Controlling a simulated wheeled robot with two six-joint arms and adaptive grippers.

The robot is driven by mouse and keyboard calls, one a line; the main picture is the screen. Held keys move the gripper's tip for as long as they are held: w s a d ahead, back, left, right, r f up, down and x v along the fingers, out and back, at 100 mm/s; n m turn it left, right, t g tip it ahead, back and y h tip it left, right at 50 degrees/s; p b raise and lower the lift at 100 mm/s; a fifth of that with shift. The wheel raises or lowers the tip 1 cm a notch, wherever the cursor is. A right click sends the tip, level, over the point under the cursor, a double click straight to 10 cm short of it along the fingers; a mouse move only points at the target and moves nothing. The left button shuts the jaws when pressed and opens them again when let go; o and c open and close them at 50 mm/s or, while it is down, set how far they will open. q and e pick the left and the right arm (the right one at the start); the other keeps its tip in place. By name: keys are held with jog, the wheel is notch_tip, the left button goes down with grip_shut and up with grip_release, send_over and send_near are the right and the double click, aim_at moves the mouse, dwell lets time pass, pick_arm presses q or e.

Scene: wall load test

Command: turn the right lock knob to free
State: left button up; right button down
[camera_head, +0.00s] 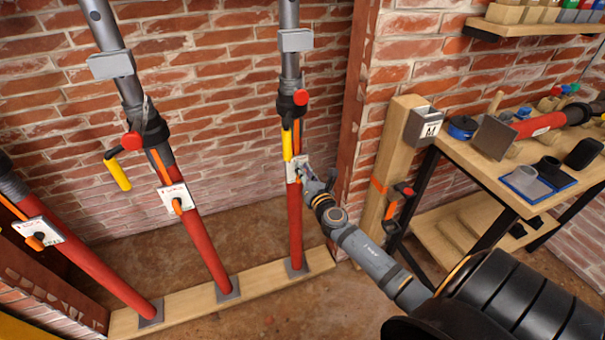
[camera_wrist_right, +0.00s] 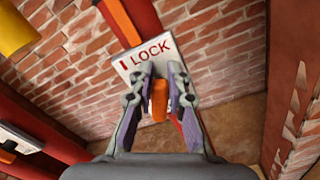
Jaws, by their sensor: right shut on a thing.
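The right lock plate (camera_head: 291,172) is a small white plate on the red lower tube of the right post. In the right wrist view the plate (camera_wrist_right: 133,64) reads "LOCK" in red letters beside a red bar. The right lock knob (camera_wrist_right: 159,101) is orange and sits between the two fingers of my right gripper (camera_wrist_right: 160,76), which is shut on it. In the head view my right gripper (camera_head: 305,172) is at the plate and hides the knob. The free marking is not visible. My left gripper is not in view.
The middle post (camera_head: 205,245) and left post (camera_head: 95,270) carry similar white plates with orange knobs. A yellow handle (camera_head: 287,144) hangs just above the right plate. A wooden upright (camera_head: 378,205) and workbench (camera_head: 470,140) stand to the right. Brick wall lies behind.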

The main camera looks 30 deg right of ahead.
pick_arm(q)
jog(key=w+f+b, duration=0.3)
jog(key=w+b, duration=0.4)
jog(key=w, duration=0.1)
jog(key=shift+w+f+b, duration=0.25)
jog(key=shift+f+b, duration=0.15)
pick_arm(e)
jog(key=shift+s+d+f+m, duration=0.15)
jog(key=shift+f+m, duration=0.25)
jog(key=shift+m, duration=1.75)
jog(key=shift+w+d+f+m, duration=0.1)
jog(key=shift+d+f+m, duration=0.25)
jog(key=shift+m, duration=1.75)
jog(key=shift+s+d+f+m, duration=0.15)
jog(key=shift+f+m, duration=0.3)
jog(key=shift+m, duration=1.7)
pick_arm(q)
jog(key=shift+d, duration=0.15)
pick_arm(e)
jog(key=c, duration=1.3)
grip_release()
jog(key=v, duration=1.2)
jog(key=shift+r, duration=0.1)
